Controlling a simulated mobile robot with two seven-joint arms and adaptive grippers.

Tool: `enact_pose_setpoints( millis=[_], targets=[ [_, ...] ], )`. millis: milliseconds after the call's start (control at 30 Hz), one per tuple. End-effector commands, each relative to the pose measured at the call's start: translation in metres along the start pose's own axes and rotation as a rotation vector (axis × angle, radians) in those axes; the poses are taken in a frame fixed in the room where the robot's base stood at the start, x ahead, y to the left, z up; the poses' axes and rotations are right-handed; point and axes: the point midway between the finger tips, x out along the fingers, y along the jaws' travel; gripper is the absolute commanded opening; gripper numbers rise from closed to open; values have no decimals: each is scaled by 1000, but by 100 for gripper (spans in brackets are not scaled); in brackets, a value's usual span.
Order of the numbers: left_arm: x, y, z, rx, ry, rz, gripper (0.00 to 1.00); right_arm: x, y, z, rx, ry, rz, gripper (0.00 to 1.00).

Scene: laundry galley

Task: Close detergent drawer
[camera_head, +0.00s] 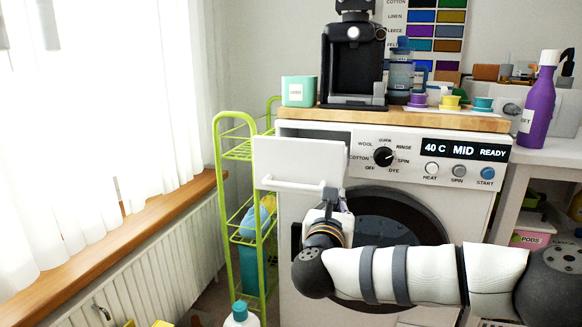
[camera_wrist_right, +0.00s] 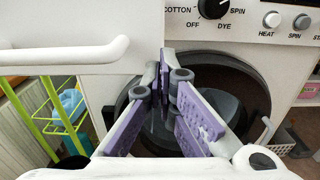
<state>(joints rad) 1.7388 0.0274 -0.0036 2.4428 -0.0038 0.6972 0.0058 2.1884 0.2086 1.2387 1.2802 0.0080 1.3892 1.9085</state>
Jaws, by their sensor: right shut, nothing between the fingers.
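The white detergent drawer (camera_head: 300,158) stands pulled out at the upper left of the washing machine (camera_head: 470,195), left of the dial. Its bar handle (camera_head: 290,185) faces me and also shows at the left of the right wrist view (camera_wrist_right: 70,52). My right gripper (camera_head: 330,194) is shut and empty by the lower right corner of the drawer front. In the wrist view its purple-padded fingertips (camera_wrist_right: 164,76) come together just right of the drawer's edge. I cannot tell whether they touch it. My left gripper is not in view.
A green rack (camera_head: 236,200) stands close left of the machine. The wooden top (camera_head: 440,120) holds a coffee machine (camera_head: 352,62), a teal box (camera_head: 298,92) and several cups. A purple bottle (camera_head: 538,105) stands at right. My right arm crosses before the round door (camera_head: 400,210).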

Motion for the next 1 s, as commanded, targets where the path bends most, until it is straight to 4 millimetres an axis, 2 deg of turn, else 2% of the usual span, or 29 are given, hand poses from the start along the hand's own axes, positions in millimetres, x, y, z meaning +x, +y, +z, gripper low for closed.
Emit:
enact_pose_setpoints(
  millis=[1000],
  targets=[
    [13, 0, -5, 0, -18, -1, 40, 20, 0, 0, 0, 0, 0, 0]
  ],
)
